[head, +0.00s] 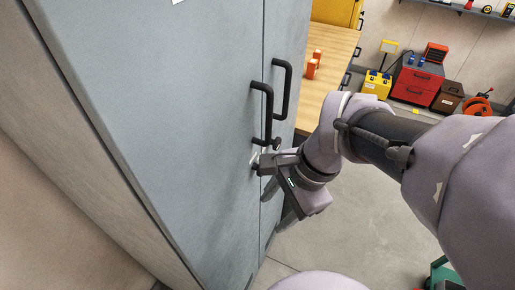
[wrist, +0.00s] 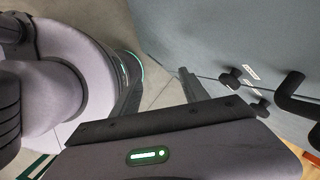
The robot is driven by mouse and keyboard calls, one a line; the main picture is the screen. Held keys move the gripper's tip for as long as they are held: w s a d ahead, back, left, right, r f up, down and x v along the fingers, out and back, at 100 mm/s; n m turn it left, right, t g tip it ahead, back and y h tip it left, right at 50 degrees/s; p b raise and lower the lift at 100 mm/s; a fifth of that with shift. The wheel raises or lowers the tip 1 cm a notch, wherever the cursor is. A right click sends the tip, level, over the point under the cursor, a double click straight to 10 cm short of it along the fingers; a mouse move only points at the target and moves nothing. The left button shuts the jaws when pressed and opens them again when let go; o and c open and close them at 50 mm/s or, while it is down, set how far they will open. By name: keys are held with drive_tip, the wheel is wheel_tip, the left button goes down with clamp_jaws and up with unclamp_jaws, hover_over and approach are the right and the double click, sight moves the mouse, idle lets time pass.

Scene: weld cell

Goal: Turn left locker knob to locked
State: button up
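The grey locker's left door (head: 190,120) carries a black bar handle (head: 267,110). In the wrist view, the left knob (wrist: 232,76) is black, with a small white label (wrist: 251,72) beside it. A second black knob (wrist: 259,107) sits across the door seam; it also shows in the head view (head: 277,144). In the head view, the left knob is mostly hidden near my upper fingertip. My gripper (head: 263,176) is at the doors, just below the handles. In the wrist view, my gripper (wrist: 160,80) has its fingers apart and nothing between them; the left knob is outside, right of the right finger.
The right door's black handle (head: 283,90) stands out close above my gripper. A wooden bench (head: 333,58) with orange items is behind the locker. Toolboxes (head: 417,82) stand at the back right. The concrete floor (head: 350,225) is open right of the locker.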

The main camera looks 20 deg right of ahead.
drive_tip(key=w+d+m+y+p, duration=0.1)
drive_tip(key=d+m+y+p, duration=0.3)
drive_tip(key=m, duration=0.8)
drive_tip(key=d+m+y+p, duration=0.4)
drive_tip(key=m, duration=0.8)
drive_tip(key=m+t+y+p, duration=0.1)
drive_tip(key=m+t+p, duration=0.4)
drive_tip(key=m+t, duration=1.2)
approach(252, 167)
drive_tip(key=w+a+r+m+g, duration=0.2)
drive_tip(key=w+r+m+g, duration=0.1)
drive_tip(key=w+m+g, duration=0.2)
drive_tip(key=shift+w+r+g, duration=0.3)
drive_tip(key=shift+w+g, duration=0.05)
drive_tip(key=shift+g, duration=0.05)
clamp_jaws()
